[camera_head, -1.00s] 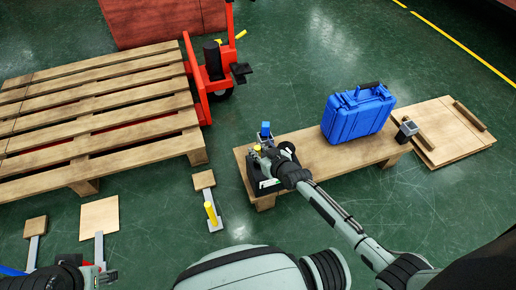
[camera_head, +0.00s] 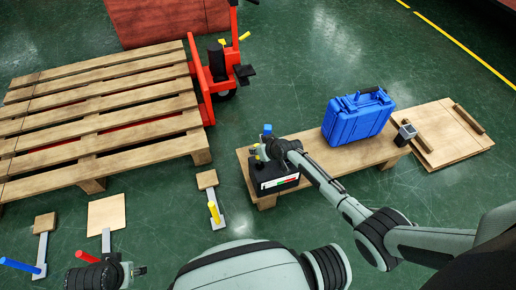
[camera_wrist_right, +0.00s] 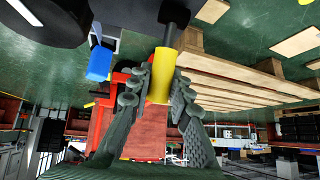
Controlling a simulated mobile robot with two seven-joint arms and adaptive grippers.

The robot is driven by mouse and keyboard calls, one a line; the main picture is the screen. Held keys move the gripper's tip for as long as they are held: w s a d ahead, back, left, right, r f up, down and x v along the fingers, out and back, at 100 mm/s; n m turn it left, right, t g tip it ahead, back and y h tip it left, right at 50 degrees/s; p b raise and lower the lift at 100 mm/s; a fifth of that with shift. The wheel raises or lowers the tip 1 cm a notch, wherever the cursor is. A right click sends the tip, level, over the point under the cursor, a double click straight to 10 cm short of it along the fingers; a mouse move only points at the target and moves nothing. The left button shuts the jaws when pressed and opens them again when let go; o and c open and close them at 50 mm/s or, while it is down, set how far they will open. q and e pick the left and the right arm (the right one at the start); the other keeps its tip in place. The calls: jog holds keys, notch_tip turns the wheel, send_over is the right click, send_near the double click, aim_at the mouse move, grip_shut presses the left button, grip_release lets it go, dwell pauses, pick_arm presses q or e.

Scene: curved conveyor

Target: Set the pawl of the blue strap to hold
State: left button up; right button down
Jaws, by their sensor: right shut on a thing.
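A black box-shaped device (camera_head: 264,178) with a white, red and green strip on its front stands on the left end of a low wooden bench. A small blue block (camera_head: 267,129) rises behind it; it also shows in the wrist view (camera_wrist_right: 98,63). My right gripper (camera_head: 261,153) is at the top of the device. In the wrist view its fingers are shut on a yellow cylindrical grip (camera_wrist_right: 160,86) on a grey rod coming from the dark body. No strap or pawl can be made out clearly. My left gripper (camera_head: 139,271) is low at the left, its jaws too small to judge.
A blue case (camera_head: 357,117) stands on the bench (camera_head: 318,155). Floor levers with blue (camera_head: 20,265), red (camera_head: 88,256) and yellow (camera_head: 213,212) grips lie left of the bench. A wooden pallet (camera_head: 100,110) and red pallet jack (camera_head: 208,85) are behind. Green floor in between is clear.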

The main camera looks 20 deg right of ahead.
jog(key=shift+w, duration=0.1)
dwell(0.3)
jog(key=c, duration=1.4)
grip_release()
jog(key=shift+o, duration=0.2)
jog(key=v, duration=1.2)
